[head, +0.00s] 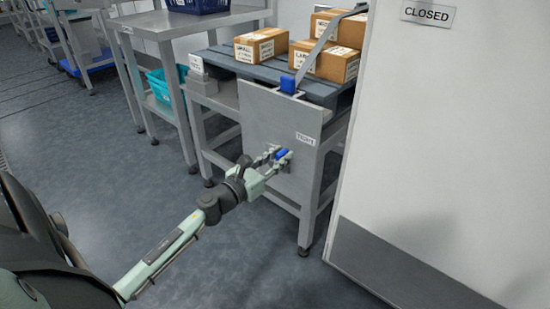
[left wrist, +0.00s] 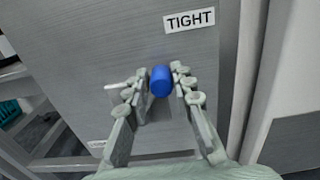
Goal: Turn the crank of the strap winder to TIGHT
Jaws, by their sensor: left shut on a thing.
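The strap winder's grey panel (head: 262,112) is on the end of a grey table. Its blue crank knob (head: 281,154) shows between my left gripper's fingers, and it also shows in the left wrist view (left wrist: 161,81). My left gripper (head: 274,155) is shut on the knob, with a finger on each side. In the left wrist view the gripper (left wrist: 160,92) reaches in from below. The TIGHT label (left wrist: 189,20) is above and right of the knob there. The crank arm is mostly hidden by the fingers. My right gripper is not in view.
Cardboard boxes (head: 261,45) lie on a blue-grey pallet (head: 240,66) above the panel, with a grey strap (head: 318,45) over them. A white door (head: 440,130) marked CLOSED stands close on the right. Another table with a teal basket (head: 165,86) is at the left. Open floor (head: 110,190) lies left.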

